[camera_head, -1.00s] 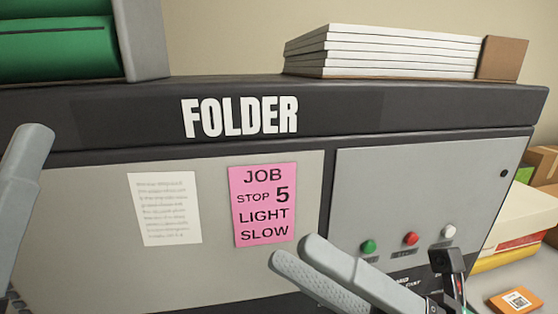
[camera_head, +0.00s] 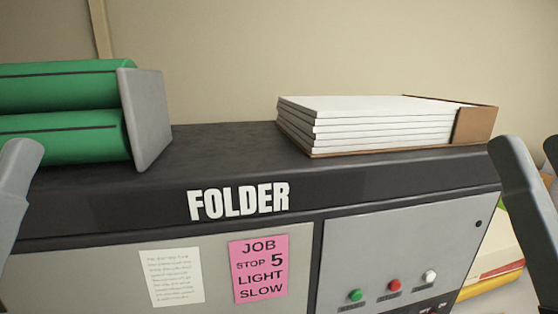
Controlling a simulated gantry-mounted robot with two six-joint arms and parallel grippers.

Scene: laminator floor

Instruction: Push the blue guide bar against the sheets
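A stack of white sheets (camera_head: 365,125) lies in a low brown tray (camera_head: 477,124) on top of the folder machine, right of centre. The tray's raised brown wall stands at the stack's right end. I see no blue guide bar in this view. My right gripper (camera_head: 528,145) is at the right edge, its two grey fingers apart with nothing between them. It is to the right of the tray and not touching the sheets. Of my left gripper (camera_head: 20,160) only one grey finger shows at the left edge, so its opening is hidden.
Green rollers (camera_head: 65,110) with a grey end plate (camera_head: 147,118) stand on the machine's left. The dark machine top (camera_head: 225,145) between plate and tray is clear. The front panel has a pink note (camera_head: 258,268) and buttons (camera_head: 394,286). Yellow and white items sit lower right.

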